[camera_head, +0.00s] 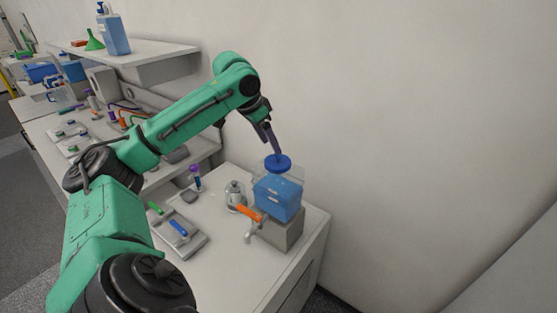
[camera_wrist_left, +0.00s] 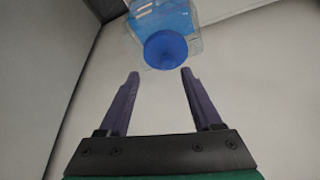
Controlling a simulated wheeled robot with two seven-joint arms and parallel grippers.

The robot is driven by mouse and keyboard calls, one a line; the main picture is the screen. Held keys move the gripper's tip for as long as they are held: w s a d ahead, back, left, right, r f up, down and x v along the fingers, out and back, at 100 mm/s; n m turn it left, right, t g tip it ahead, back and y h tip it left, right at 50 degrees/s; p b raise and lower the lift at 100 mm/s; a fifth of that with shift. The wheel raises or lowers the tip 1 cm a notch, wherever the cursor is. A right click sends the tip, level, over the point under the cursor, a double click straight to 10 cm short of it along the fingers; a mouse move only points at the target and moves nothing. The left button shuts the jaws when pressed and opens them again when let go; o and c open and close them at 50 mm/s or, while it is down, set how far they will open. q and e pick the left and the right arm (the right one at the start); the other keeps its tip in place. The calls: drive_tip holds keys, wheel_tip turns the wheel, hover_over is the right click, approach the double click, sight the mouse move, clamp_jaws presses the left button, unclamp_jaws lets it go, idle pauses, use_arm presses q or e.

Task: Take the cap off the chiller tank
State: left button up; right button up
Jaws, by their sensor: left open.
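The blue round cap (camera_head: 278,162) sits on top of the chiller tank (camera_head: 277,198), a clear box with blue liquid on a grey base. In the left wrist view the cap (camera_wrist_left: 165,49) lies just beyond the fingertips, roughly centred between them, with the tank (camera_wrist_left: 178,14) behind it. My left gripper (camera_head: 277,150) is just above the cap in the head view; its fingers (camera_wrist_left: 160,73) are spread wide with nothing between them. Whether a finger touches the cap cannot be told. My right gripper is not in view.
An orange-handled tap (camera_head: 248,213) and a glass vessel (camera_head: 235,195) stand by the tank's front left. A grey tray (camera_head: 192,245) with small coloured items lies on the bench. The white wall (camera_head: 400,120) is close behind the tank. A shelf (camera_head: 160,57) holds bottles.

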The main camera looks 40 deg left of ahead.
sight(275, 155)
use_arm(q)
drive_tip(key=w+f+p, duration=0.2)
drive_tip(key=f, duration=0.1)
drive_tip(key=shift+w+a, duration=0.15)
drive_tip(key=shift+a, duration=0.2)
drive_tip(key=x, duration=0.3)
drive_tip(key=shift+w+a+p, duration=0.1)
drive_tip(key=shift+a+p, duration=0.2)
drive_tip(key=shift+d, duration=0.15)
drive_tip(key=shift+s+d+r, duration=0.2)
drive_tip(key=shift+s, duration=0.05)
drive_tip(key=shift+s+d, duration=0.1)
drive_tip(key=c, duration=1)
clamp_jaws()
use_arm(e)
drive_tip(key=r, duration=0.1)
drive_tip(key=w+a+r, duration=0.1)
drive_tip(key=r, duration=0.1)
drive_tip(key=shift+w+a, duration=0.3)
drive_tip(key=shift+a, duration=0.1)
use_arm(q)
drive_tip(key=shift+f, duration=0.1)
